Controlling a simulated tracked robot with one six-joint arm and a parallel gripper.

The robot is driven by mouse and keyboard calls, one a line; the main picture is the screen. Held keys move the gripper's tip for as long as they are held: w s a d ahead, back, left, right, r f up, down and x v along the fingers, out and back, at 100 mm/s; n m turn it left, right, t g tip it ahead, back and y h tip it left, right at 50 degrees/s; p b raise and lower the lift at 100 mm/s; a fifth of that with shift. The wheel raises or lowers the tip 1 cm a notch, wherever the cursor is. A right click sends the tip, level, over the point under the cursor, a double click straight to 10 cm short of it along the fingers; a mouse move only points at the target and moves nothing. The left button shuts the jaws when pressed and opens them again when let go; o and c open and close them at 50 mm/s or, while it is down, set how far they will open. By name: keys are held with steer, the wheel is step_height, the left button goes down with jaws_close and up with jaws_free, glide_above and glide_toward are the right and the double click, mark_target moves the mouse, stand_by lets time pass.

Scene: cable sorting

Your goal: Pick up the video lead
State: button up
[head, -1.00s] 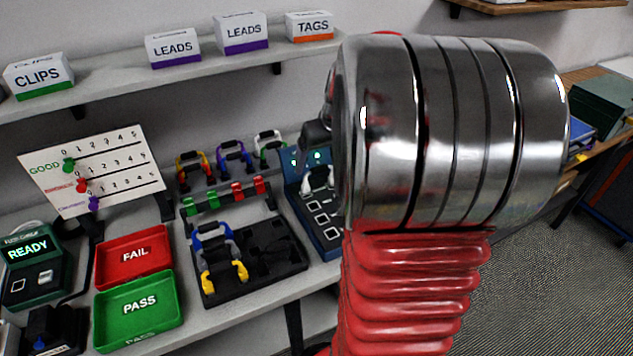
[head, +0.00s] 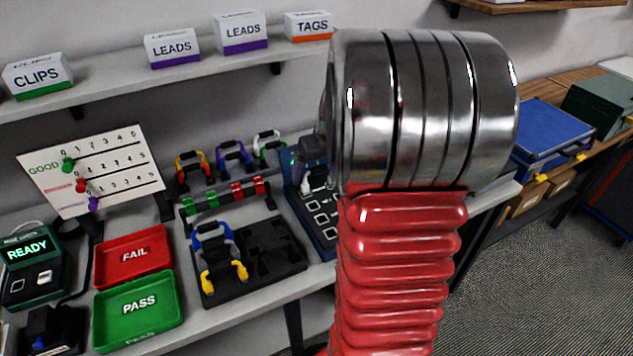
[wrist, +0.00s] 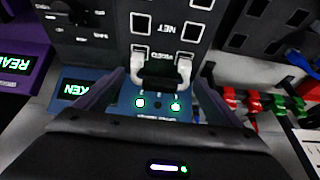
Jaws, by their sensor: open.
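The video lead has white plug ends and a black middle (wrist: 160,82). In the wrist view it sits at the tester panel (wrist: 196,28), beside the VIDEO label, with two green lights close by. In the head view its white part (head: 312,183) shows on the blue tester (head: 326,238), partly hidden by my arm. My gripper (wrist: 160,92) is open in the wrist view, with one dark finger on each side of the lead. Whether the fingers touch it I cannot tell.
A black tray (head: 290,262) holds blue-grey and yellow leads left of the tester. More leads hang on a rack (head: 225,198) behind it. Red FAIL (head: 150,262) and green PASS (head: 150,318) trays lie further left. A blue case (head: 545,130) is at right.

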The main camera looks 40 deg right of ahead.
stand_by(0.3)
steer(key=c, duration=1.3)
steer(key=shift+o, duration=0.2)
steer(key=shift+r, duration=0.1)
step_height(320, 180, up, 10)
steer(key=shift+f, duration=0.1)
steer(key=shift+r, duration=1.55)
steer(key=shift+a, duration=0.1)
